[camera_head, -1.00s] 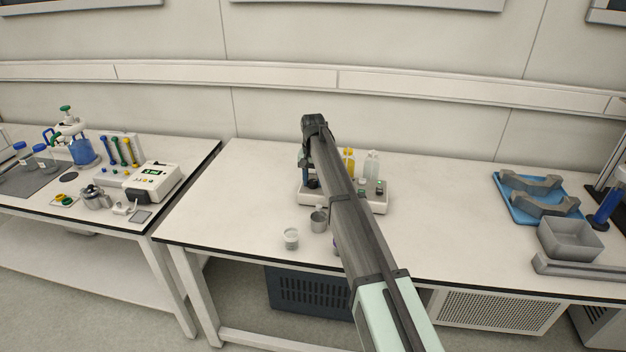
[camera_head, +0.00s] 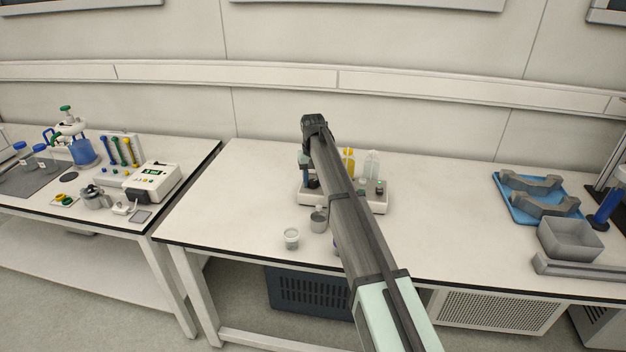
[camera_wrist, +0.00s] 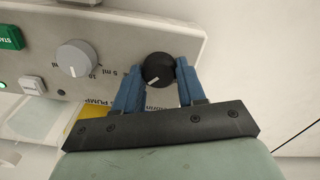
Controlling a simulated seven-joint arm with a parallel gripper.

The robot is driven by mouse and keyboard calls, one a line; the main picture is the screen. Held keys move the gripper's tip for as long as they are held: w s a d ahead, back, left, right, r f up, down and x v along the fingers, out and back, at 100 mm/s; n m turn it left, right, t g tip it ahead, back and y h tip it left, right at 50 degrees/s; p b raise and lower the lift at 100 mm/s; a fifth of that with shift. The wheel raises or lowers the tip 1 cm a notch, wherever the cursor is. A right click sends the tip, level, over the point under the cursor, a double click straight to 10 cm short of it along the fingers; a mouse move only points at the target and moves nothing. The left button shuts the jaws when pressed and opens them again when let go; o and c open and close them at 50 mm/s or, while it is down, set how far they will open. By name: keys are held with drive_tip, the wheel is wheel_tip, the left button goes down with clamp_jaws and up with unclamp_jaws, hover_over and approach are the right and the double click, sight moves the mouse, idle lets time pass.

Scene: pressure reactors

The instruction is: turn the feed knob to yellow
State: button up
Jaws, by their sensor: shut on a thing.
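A round black knob (camera_wrist: 158,69) with a white pointer line sits on the white panel in the wrist view. Its pointer faces the lower left of that picture. My gripper (camera_wrist: 159,74) has its two blue fingers on opposite sides of this knob, shut on it. A yellow label (camera_wrist: 88,112) with partly hidden lettering ending in "PUMP" shows below left. The colour marks around the knob are hidden or cannot be made out. In the head view the white pump unit (camera_head: 380,206) stands on the middle bench, largely behind my arm.
A grey knob (camera_wrist: 76,58) with "5 ml" and "10" markings and a green button (camera_wrist: 10,37) are left of the black knob. A yellow bottle (camera_head: 348,160), a metal cup (camera_head: 318,221) and a small clear beaker (camera_head: 291,239) stand near the unit.

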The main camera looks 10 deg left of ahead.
sight(312, 181)
drive_tip(key=n, duration=0.4)
drive_tip(key=shift+n, duration=2.2)
drive_tip(key=o, duration=1.1)
wheel_tip(312, 181, up, 14)
drive_tip(key=shift+f, duration=0.1)
drive_tip(key=shift+a, duration=0.1)
